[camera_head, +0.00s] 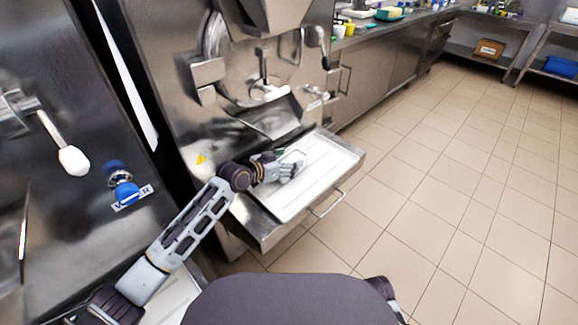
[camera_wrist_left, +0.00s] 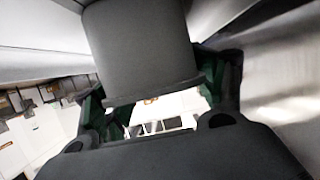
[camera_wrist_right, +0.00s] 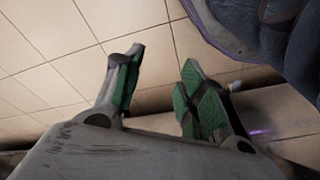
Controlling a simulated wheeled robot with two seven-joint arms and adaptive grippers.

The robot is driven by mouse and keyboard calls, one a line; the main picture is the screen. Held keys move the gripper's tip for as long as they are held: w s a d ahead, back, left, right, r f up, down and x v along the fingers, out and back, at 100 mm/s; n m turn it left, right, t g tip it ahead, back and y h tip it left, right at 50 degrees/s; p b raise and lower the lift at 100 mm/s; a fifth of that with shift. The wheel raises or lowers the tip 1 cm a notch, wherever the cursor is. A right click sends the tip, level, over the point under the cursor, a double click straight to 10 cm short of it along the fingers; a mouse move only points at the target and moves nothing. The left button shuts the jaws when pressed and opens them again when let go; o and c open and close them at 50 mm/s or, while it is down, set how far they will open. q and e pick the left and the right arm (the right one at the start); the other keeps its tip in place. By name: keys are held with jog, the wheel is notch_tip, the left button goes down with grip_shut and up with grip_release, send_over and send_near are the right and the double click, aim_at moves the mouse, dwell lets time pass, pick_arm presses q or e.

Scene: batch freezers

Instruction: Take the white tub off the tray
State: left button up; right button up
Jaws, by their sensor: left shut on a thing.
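The tray (camera_head: 330,170) is a pale, shallow, drawer-like shelf with a metal front and handle, below the machine's spout. My left gripper (camera_head: 290,165) is over the tray. In the left wrist view, the tub (camera_wrist_left: 140,45) looks dark grey in shadow, with a rim towards the gripper. The left gripper's green-padded fingers (camera_wrist_left: 158,90) are shut on it, one on each side. In the head view I cannot clearly tell the tub from the gripper, nor whether it touches the tray. My right gripper (camera_wrist_right: 155,85) is open and empty above the tiled floor.
The steel freezer (camera_head: 265,85) stands behind the tray. Another machine with a white-knobbed lever (camera_head: 73,160) and a blue knob (camera_head: 126,192) is at the left. A counter (camera_head: 385,55) runs along the back. The tiled floor (camera_head: 440,200) at the right is clear.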

pick_arm(q)
jog(key=shift+r, duration=0.25)
